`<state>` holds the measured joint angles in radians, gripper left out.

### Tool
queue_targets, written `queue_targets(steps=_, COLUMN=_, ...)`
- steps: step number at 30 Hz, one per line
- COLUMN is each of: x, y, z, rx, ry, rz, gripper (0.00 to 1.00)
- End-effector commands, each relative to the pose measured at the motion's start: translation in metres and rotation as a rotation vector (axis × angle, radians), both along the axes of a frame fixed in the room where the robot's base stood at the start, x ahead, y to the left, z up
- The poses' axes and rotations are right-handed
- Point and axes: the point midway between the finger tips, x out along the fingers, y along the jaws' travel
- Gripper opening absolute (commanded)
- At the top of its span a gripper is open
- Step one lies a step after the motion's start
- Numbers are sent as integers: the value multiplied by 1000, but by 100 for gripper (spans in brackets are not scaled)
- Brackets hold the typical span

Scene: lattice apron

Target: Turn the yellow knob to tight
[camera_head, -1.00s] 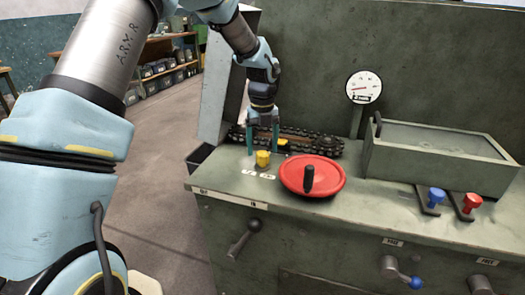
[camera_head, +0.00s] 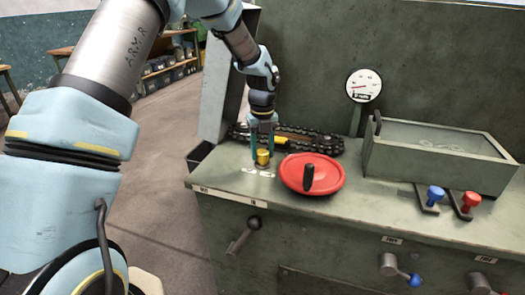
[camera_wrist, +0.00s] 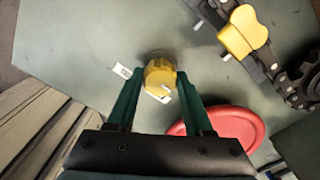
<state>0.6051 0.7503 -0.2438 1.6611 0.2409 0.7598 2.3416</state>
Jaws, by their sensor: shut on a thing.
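The yellow knob (camera_head: 263,160) stands on the bench top near its left end, just left of the red handwheel. It also shows in the wrist view (camera_wrist: 160,74), with a pale mark on its side facing the camera. My gripper (camera_head: 262,154) points down over the knob, its two green fingers on either side of it. In the wrist view my gripper (camera_wrist: 161,80) is shut on the knob. White label marks lie on the bench beside the knob, partly hidden by it and the fingers; I cannot read them.
The red handwheel (camera_head: 313,174) with a black handle sits close to the right of the knob. A black chain (camera_head: 322,143) with a yellow piece (camera_wrist: 240,32) lies behind. A gauge (camera_head: 363,86), a metal box (camera_head: 435,165) and blue and red knobs stand farther right.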

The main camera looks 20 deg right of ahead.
Motion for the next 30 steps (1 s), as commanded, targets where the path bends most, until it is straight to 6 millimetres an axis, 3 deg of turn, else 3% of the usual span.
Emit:
queue_targets(steps=1, x=0, y=0, z=0, rx=0, ry=0, rz=0, gripper=26)
queue_targets(steps=8, x=0, y=0, z=0, rx=0, ry=0, rz=0, gripper=0)
queue_targets(steps=20, x=0, y=0, z=1, rx=0, ry=0, rz=59, gripper=0)
queue_targets(steps=30, x=1, y=0, z=1, rx=-1, ry=-1, rz=308, gripper=0)
